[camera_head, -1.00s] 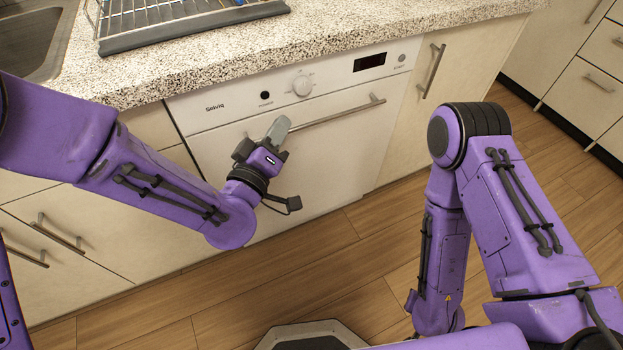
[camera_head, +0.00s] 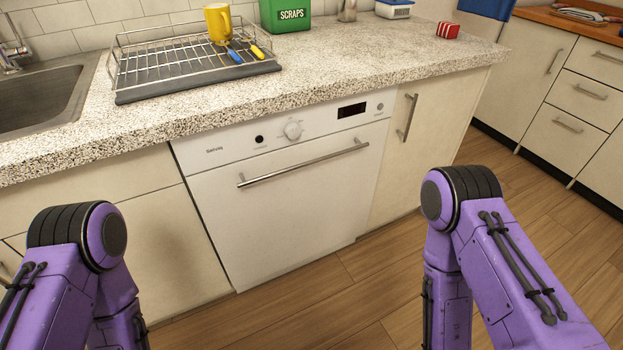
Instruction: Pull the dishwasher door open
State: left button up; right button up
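The white dishwasher (camera_head: 285,220) stands under the speckled counter, with a control panel with a knob (camera_head: 292,130) and dark display along its top. Its door looks shut, flush with the cabinets beside it. A long metal bar handle (camera_head: 305,164) runs across the upper door, and nothing touches it. My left arm shows only its purple elbow at the lower left, and my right arm only its elbow at the lower right. Both grippers are out of the picture.
On the counter (camera_head: 330,70) are a dish rack (camera_head: 190,70) with a yellow mug (camera_head: 218,24), a green scraps bin (camera_head: 285,15) and a red striped item (camera_head: 448,31). A sink (camera_head: 40,100) is at left. Wooden floor (camera_head: 345,285) before the dishwasher is clear.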

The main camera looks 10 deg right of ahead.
aim_at(263, 215)
jog(key=u, duration=0.2)
jog(key=k, duration=0.2)
jog(key=z, duration=0.9)
jog(key=i, duration=0.75)
jog(key=u, duration=0.7)
